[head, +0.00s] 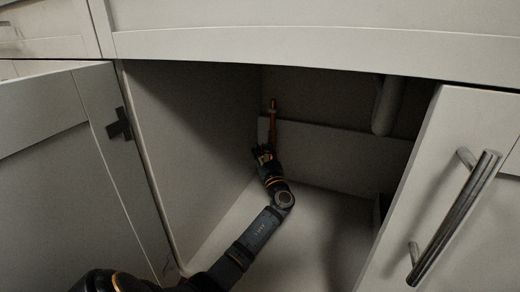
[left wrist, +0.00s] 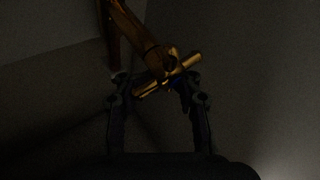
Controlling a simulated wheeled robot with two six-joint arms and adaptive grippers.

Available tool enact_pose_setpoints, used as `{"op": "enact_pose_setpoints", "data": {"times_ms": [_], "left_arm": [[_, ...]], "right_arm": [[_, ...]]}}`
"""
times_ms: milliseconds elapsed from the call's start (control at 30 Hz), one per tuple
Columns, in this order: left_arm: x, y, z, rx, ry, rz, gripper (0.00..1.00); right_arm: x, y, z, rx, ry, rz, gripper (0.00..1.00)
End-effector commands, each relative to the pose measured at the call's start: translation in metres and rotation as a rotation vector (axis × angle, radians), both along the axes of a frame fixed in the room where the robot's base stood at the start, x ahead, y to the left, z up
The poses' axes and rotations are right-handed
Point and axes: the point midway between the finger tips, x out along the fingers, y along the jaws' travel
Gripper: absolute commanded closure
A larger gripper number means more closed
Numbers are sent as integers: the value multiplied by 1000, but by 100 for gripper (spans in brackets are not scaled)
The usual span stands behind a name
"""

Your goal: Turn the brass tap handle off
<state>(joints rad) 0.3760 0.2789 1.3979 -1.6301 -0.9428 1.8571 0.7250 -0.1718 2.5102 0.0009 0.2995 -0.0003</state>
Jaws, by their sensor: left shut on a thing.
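A copper-coloured pipe (head: 273,108) stands upright at the back of the open cabinet, left of its middle. My left gripper (head: 263,152) is at the foot of this pipe, deep inside the cabinet. In the left wrist view the brass tap handle (left wrist: 189,61) is a short bar lying slantwise across the pipe's end. The fingers of my left gripper (left wrist: 155,88) are on both sides of the handle, shut on it. The wrist view is dark, so the exact contact is hard to see. My right gripper is in neither view.
The cabinet's left wall (head: 195,130) runs close beside my left arm. A left door (head: 70,180) and a right door with a metal handle (head: 455,215) stand open. A pale drain pipe (head: 388,105) hangs at the back right. The cabinet floor (head: 320,235) is mostly clear.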

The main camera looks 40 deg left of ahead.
Motion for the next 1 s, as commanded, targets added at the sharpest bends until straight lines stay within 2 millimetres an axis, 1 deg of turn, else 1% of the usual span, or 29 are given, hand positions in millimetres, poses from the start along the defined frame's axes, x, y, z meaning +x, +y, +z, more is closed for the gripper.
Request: {"op": "enact_pose_setpoints", "data": {"times_ms": [200,400,633,1000], "left_arm": [[2,-4,-1,146,48,-4,100],[3,-6,-1,240,77,-5,100],[3,-7,-1,293,94,-5,100],[3,-8,-1,305,98,-5,100]], "right_arm": [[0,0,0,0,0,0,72],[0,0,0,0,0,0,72],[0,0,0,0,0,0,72],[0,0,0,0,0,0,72]]}}
